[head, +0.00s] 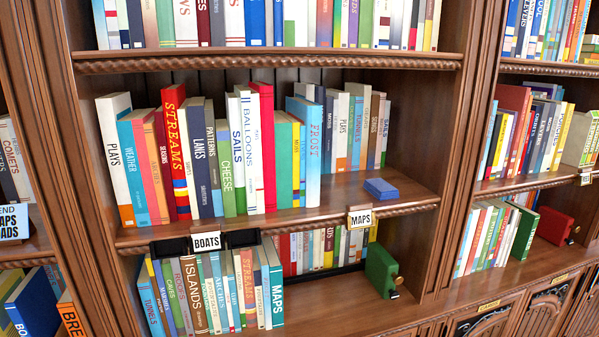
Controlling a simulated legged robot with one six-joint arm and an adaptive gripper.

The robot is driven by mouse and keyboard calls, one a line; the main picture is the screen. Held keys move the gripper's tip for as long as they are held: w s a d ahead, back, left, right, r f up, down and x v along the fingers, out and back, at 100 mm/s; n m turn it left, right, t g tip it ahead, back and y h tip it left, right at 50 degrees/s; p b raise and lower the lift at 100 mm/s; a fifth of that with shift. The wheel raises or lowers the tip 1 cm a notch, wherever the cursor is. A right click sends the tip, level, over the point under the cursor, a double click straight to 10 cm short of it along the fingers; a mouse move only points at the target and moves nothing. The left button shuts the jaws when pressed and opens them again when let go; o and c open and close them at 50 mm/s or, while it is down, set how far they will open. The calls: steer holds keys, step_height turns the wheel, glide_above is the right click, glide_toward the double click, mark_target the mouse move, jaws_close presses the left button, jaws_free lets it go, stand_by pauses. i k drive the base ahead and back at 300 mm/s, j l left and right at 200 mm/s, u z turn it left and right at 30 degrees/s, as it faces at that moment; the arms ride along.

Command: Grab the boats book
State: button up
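I cannot make out a book spine that fully reads "BOATS". A small white tag reading "BOATS" (206,241) is fixed at the front edge of the middle shelf, below the upright books. A blue book (30,305) at the lower left edge shows letters starting "BO", and the rest is cut off or unreadable. A small blue book or block (381,188) lies flat on the middle shelf, right of the book row. My gripper is not in view.
A green bookend (381,271) stands on the lower shelf. Upright books, including a red "STREAMS" book (177,150), fill the left. Wooden uprights (455,150) divide the bays.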

mark_target(32, 308)
steer(key=u, duration=1.8)
steer(key=z, duration=0.45)
steer(key=i+j+z, duration=0.1)
steer(key=z, duration=0.35)
steer(key=j+z, duration=0.2)
steer(key=z, duration=0.25)
steer(key=i+j, duration=0.1)
steer(key=j, duration=0.3)
steer(key=i+j, duration=0.1)
steer(key=j, duration=0.35)
steer(key=i+j, duration=0.1)
steer(key=j, duration=0.3)
steer(key=i+j, duration=0.15)
steer(key=j, duration=0.3)
